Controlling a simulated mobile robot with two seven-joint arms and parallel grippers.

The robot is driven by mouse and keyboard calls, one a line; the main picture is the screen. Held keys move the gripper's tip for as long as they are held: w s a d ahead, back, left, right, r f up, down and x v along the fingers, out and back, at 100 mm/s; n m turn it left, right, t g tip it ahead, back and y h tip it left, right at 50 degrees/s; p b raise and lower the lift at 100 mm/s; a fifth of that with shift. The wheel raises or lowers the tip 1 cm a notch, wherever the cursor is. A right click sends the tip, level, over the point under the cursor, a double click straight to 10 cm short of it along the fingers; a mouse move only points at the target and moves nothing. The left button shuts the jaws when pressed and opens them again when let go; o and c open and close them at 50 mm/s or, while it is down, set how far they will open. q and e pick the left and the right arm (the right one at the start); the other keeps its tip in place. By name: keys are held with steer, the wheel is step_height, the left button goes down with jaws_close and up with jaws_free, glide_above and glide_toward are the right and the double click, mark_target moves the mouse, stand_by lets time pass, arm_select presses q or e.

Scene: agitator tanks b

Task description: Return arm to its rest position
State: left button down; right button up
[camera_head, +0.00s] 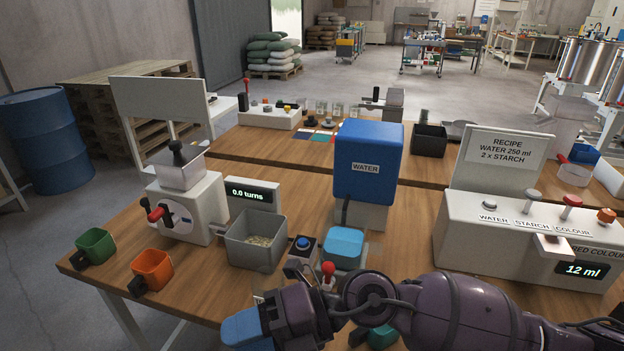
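My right arm (455,310), purple and dark, reaches in from the lower right across the front of the table. Its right gripper (246,326) points left at the table's front edge. A blue piece shows at its tip, and I cannot tell whether that is the fingers or something between them. The opening between the fingers is hidden from this angle. My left arm and gripper are not in view.
Close to the arm are a red-knobbed lever (328,270), a light-blue block (343,245), a grey bin (256,243) and the white dispenser (520,235). A teal object (382,336) is partly hidden under the arm. Orange (153,269) and green (95,246) cups stand left.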

steer(key=w+d+r+m+t+y, duration=0.2)
steer(key=w+d+r+m+t, duration=0.15)
steer(key=m+t, duration=0.5)
steer(key=w+d+r+m+t+y, duration=0.25)
steer(key=w+r+m+t, duration=0.2)
steer(key=m+t, duration=0.4)
steer(key=w+d+f+m+t+h, duration=0.2)
steer(key=d+f+m+t+h, duration=0.15)
steer(key=d+m+h, duration=0.4)
steer(key=w+d+f+m+t+h, duration=0.2)
steer(key=d+f+m+t+h, duration=0.15)
steer(key=d+m+h, duration=0.4)
steer(key=s+d+f+m+g+h, duration=0.6)
steer(key=s+d+f+g, duration=0.3)
steer(key=f, duration=0.4)
steer(key=s+d+f+m+g, duration=0.1)
steer(key=s+d+f+g, duration=0.25)
steer(key=s, duration=0.35)
steer(key=s+d+f+g, duration=0.2)
steer(key=s+f+g, duration=0.2)
steer(key=s, duration=0.2)
steer(key=w+f+t, duration=0.7)
steer(key=f+t, duration=0.1)
steer(key=f, duration=0.2)
steer(key=shift+d+y, duration=0.15)
steer(key=shift+y, duration=0.3)
